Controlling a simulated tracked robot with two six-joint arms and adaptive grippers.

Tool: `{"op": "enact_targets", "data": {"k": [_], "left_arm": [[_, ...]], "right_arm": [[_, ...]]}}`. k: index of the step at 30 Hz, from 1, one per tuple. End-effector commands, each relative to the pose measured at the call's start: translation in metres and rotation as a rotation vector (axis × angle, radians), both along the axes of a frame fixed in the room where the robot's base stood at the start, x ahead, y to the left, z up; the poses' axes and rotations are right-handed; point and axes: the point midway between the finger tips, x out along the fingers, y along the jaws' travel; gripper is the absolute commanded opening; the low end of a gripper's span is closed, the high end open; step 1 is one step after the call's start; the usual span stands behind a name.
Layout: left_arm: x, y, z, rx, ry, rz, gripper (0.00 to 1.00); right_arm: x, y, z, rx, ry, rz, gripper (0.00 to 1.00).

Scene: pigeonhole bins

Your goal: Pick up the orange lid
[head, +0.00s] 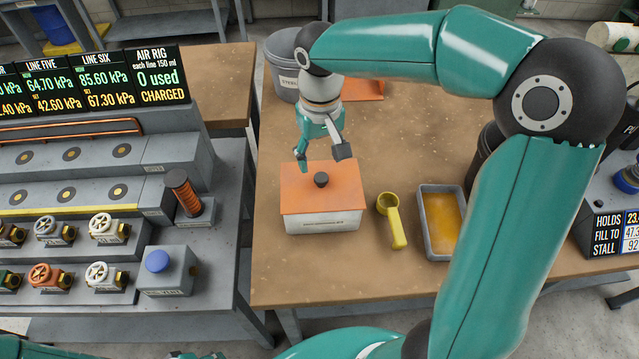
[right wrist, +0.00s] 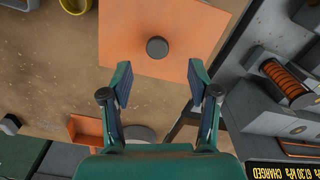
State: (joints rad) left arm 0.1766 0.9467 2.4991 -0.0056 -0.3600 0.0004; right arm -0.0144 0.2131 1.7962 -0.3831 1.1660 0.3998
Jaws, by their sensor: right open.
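The orange lid (head: 300,190) lies flat on a white box (head: 322,223) on the brown table, with a round dark knob (head: 321,180) at its middle. My right gripper (head: 322,157) is open and empty above the lid's far edge, pointing down, apart from the knob. In the right wrist view the orange lid (right wrist: 125,30) fills the upper middle, and the knob (right wrist: 157,47) shows just beyond the gap between the spread fingers (right wrist: 160,83).
Right of the box are a yellow scoop (head: 391,222) and a grey tray (head: 426,240) with yellow contents. A grey bucket (head: 284,75) and an orange piece (head: 365,90) stand behind the gripper. A valve bench (head: 225,260) stands at left.

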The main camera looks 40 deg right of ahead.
Motion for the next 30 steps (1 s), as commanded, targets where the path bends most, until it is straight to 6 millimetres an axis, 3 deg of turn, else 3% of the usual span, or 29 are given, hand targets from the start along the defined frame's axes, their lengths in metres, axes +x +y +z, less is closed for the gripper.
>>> {"op": "enact_targets", "data": {"k": [11,18,27,30], "left_arm": [[0.000,0.000,0.006,0.000,-0.001,0.000,0.40],[0.000,0.000,0.014,0.000,-0.001,0.000,0.40],[0.000,0.000,0.014,0.000,0.000,0.000,0.40],[0.000,0.000,0.014,0.000,0.000,0.000,0.40]], "right_arm": [[0.001,-0.003,-0.030,0.001,0.003,-0.003,0.61],[0.003,-0.006,-0.064,0.001,0.003,-0.002,0.61],[0.003,-0.005,-0.071,0.001,-0.001,-0.003,0.61],[0.003,-0.005,-0.071,0.001,-0.001,-0.003,0.47]]}}
